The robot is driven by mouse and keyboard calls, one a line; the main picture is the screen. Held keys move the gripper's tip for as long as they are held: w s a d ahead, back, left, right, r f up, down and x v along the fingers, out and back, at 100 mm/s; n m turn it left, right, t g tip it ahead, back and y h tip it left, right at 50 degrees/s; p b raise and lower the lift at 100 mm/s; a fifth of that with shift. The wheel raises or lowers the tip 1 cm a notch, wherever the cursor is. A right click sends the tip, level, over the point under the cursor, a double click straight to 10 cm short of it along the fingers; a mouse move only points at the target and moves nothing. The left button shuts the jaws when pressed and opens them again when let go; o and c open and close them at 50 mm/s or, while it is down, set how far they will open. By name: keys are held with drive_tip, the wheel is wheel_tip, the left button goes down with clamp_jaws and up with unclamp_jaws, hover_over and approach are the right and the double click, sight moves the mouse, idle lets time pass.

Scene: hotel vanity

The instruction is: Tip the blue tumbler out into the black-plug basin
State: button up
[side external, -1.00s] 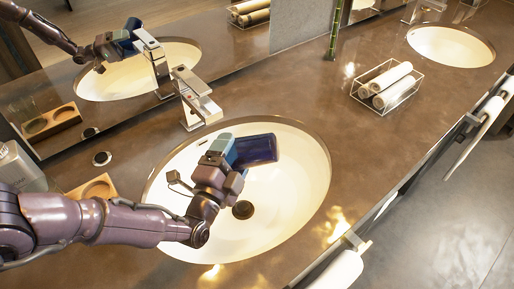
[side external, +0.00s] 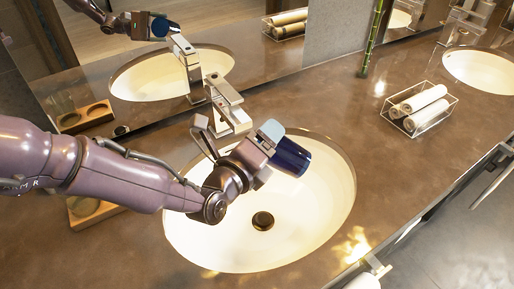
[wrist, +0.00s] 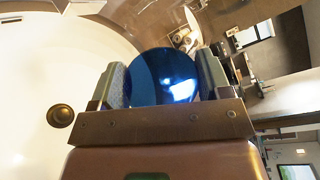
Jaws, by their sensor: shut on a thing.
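The blue tumbler (side external: 291,157) is held in my gripper (side external: 268,138) over the near basin (side external: 320,215). It lies tilted, its free end pointing right and slightly down, above the basin's far part. In the wrist view the tumbler (wrist: 165,77) shows as a round glossy blue shape between my two gripper fingers (wrist: 163,90). The inside of the tumbler and any contents are hidden. The near basin is white and oval with a dark round plug (side external: 263,221), below and left of the tumbler. The plug also shows in the wrist view (wrist: 60,116), left of my gripper.
A square metal faucet (side external: 228,105) stands behind the basin, close to my wrist. A wooden holder (side external: 90,209) is partly hidden behind my arm. A clear tray of rolled towels (side external: 420,107) stands right on the brown counter. A second basin (side external: 485,70) is far right. A mirror runs behind.

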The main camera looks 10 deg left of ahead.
drive_tip(key=d+m, duration=0.1)
drive_tip(key=m, duration=0.1)
drive_tip(key=d+r+m+g+y, duration=0.1)
drive_tip(key=m, duration=0.1)
drive_tip(key=shift+d+r, duration=0.1)
drive_tip(key=shift+d, duration=0.25)
drive_tip(key=m+y, duration=0.1)
drive_tip(key=m, duration=0.1)
drive_tip(key=shift+a+r+m+y, duration=0.2)
drive_tip(key=shift+r+m+y, duration=0.1)
drive_tip(key=shift+r+y, duration=0.1)
drive_tip(key=m, duration=0.2)
drive_tip(key=y, duration=0.1)
drive_tip(key=shift+a+r+m, duration=0.25)
drive_tip(key=shift+r+m, duration=0.1)
drive_tip(key=shift+m, duration=0.05)
